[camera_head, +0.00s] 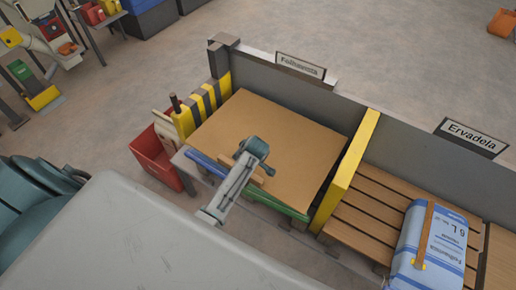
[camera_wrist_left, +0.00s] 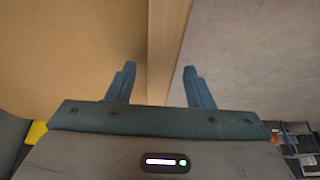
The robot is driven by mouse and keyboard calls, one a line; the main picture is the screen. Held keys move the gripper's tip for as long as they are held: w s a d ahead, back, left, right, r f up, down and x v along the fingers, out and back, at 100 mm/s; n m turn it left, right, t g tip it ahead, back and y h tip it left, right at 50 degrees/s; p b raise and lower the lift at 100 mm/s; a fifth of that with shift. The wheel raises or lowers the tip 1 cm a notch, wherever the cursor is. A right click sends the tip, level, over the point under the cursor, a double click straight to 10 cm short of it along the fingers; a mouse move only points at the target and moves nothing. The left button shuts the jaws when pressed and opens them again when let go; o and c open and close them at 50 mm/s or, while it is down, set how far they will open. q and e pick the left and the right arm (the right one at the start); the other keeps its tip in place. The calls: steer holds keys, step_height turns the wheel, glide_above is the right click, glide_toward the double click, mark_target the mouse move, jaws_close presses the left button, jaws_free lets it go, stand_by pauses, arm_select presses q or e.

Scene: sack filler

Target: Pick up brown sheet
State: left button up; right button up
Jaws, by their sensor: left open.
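The brown sheet (camera_head: 285,135) lies flat as a wide tan panel in the bay between a striped post and a yellow divider. My left gripper (camera_head: 262,170) is over its near edge in the head view; my wrist hides part of the sheet and the fingertips. In the left wrist view the gripper (camera_wrist_left: 158,72) is open, its two dark blue fingers spread. The sheet (camera_wrist_left: 70,50) fills the left side there, and its pale edge runs between the fingers. I cannot tell whether they touch it. My right gripper is not in view.
A yellow divider (camera_head: 347,175) stands right of the sheet, and a striped black and yellow post (camera_head: 204,108) stands left. A grey wall (camera_head: 300,90) runs behind. A blue and white sack (camera_head: 432,245) lies on wooden slats (camera_head: 365,215). A red bin (camera_head: 155,155) is at left.

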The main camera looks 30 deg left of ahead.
arm_select(q)
steer(key=shift+f, duration=0.1)
steer(key=shift+c, duration=0.2)
jaws_close()
